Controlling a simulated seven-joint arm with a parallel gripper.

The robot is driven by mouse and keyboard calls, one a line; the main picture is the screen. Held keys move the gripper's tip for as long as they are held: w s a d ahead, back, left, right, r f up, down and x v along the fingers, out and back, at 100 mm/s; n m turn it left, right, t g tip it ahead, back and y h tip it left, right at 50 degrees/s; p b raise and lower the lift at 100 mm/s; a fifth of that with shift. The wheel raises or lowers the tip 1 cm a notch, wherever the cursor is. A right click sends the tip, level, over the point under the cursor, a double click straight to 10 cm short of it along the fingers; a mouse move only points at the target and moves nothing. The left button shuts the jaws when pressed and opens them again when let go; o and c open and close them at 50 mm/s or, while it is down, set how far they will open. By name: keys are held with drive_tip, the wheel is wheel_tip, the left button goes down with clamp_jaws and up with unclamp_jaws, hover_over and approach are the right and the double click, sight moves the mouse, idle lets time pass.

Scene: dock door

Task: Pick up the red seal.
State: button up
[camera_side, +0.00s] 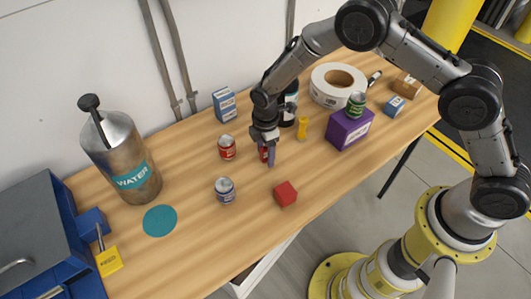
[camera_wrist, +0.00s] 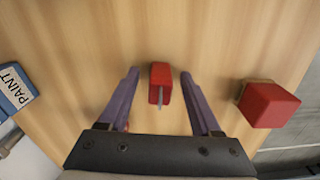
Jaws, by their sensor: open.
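The red seal (camera_wrist: 160,83) is a small red block with a thin grey rod on it. In the wrist view it sits on the wooden table between the two fingers of my gripper (camera_wrist: 159,74), with a gap on each side. In the side view the seal (camera_side: 264,154) is partly hidden by my gripper (camera_side: 268,160), which is low over the table and pointed down. The gripper is open and holds nothing.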

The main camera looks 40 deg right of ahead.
drive_tip(key=shift+f, duration=0.15)
clamp_jaws()
idle(0.5)
